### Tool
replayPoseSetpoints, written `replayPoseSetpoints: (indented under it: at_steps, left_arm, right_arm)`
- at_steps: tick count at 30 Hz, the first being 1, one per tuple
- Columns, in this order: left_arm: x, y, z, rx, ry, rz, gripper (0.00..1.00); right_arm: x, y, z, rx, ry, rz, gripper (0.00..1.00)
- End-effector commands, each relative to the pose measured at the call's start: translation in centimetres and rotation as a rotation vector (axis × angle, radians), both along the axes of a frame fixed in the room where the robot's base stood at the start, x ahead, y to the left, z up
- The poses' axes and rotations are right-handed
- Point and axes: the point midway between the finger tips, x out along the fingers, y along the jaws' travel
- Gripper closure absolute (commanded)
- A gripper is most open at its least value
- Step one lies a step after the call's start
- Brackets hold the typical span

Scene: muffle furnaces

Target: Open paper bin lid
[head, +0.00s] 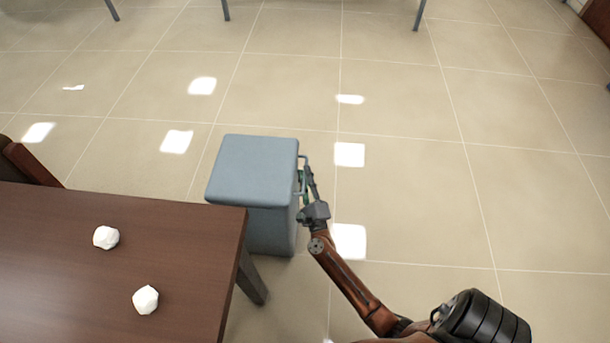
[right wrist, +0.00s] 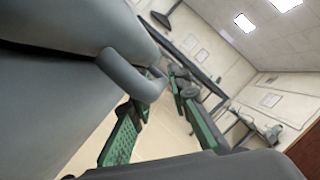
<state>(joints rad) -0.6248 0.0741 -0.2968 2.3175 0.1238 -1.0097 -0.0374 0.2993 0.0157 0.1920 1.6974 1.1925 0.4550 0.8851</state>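The paper bin (head: 272,226) is a blue-grey box on the floor beside the table, with its lid (head: 252,168) lying flat and shut on top. A handle (head: 302,178) sticks out from its right side. My right gripper (head: 308,184) is at this handle. In the right wrist view the handle (right wrist: 148,88) curves out by the left finger. The green-padded fingers of the right gripper (right wrist: 166,88) stand apart. I cannot tell whether a finger touches the handle. My left gripper is not in view.
A dark brown table (head: 60,270) fills the lower left, with two white crumpled lumps, one (head: 106,237) farther back and one (head: 145,300) nearer. Its corner is close to the bin. A brown piece (head: 28,163) stands at the left edge.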

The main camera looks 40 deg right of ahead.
Motion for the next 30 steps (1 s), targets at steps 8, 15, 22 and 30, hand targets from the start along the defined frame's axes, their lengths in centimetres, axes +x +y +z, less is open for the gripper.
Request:
replayPoseSetpoints:
  at_steps: [8,15,22,30]
  left_arm:
    - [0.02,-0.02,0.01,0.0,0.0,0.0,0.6]
    - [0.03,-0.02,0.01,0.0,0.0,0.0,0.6]
    - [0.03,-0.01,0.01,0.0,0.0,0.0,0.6]
    - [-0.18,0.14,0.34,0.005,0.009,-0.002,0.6]
  right_arm:
    - [-0.02,0.01,-0.02,-0.001,0.0,0.0,1.0]
    - [-0.02,0.02,-0.04,-0.001,0.001,0.0,1.0]
    - [-0.02,0.03,-0.06,-0.001,0.001,0.0,1.0]
    - [-0.02,0.07,0.27,-0.004,0.004,0.001,1.0]
